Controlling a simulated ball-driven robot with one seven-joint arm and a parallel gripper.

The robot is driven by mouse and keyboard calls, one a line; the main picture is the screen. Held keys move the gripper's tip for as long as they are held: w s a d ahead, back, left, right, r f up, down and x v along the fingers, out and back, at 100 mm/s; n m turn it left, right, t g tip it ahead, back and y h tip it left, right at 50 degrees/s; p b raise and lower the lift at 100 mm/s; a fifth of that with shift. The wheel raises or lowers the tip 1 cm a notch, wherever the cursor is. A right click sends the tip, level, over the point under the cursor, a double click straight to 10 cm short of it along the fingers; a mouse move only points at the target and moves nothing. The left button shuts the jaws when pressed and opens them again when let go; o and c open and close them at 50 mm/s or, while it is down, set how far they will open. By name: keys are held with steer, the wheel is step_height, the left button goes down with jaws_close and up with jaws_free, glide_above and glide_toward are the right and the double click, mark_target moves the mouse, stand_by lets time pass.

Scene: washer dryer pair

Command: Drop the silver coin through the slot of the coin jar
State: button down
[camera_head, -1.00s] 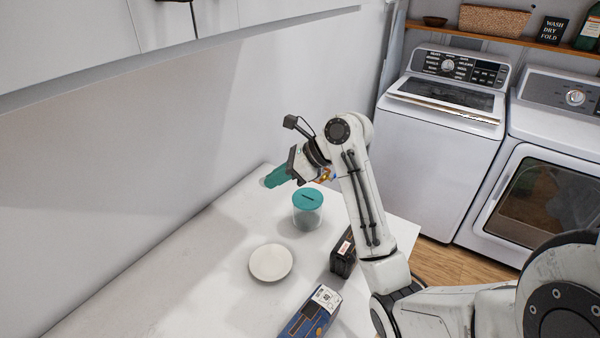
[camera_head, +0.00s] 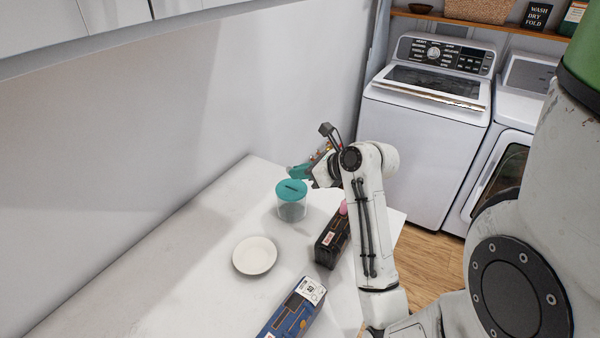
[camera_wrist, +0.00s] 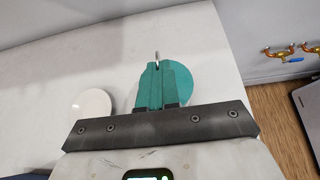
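The coin jar (camera_head: 292,209) is clear with a teal lid and stands upright on the white counter. A dark slot (camera_head: 291,187) crosses its lid. My gripper (camera_head: 297,171) has teal fingers and is just behind the lid in the head view. In the wrist view, my fingers (camera_wrist: 157,80) are closed together on the silver coin (camera_wrist: 157,58), which sticks up edge-on from their tips. The teal lid (camera_wrist: 181,82) shows behind and right of the fingers there; its slot is hidden. I cannot tell the height between coin and lid.
A white plate (camera_head: 254,255) lies left of a dark box (camera_head: 331,242) and a blue box (camera_head: 293,312) on the counter (camera_head: 185,265). A pink item (camera_head: 343,208) stands by the dark box. A wall is behind; a washer (camera_head: 425,130) is right. Brass taps (camera_wrist: 280,53) show in the wrist view.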

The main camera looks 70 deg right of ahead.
mark_target(301, 192)
steer(key=shift+f+b, duration=1.95)
steer(key=shift+b, duration=0.75)
steer(key=shift+s+a+f+p, duration=0.15)
steer(key=shift+f+p, duration=0.2)
steer(key=shift+f, duration=0.65)
steer(key=c, duration=1.3)
jaws_free()
steer(key=shift+f, duration=0.1)
steer(key=r+p, duration=0.2)
steer(key=shift+w+a+p, duration=0.1)
steer(key=shift+w+p, duration=0.15)
steer(key=shift+p, duration=0.15)
steer(key=r+p, duration=0.1)
steer(key=p, duration=0.1)
steer(key=r+p, duration=0.3)
steer(key=p, duration=0.1)
steer(key=shift+s+d+r+p, duration=0.1)
steer(key=shift+d+r+p, duration=0.15)
steer(key=shift+r+p, duration=0.15)
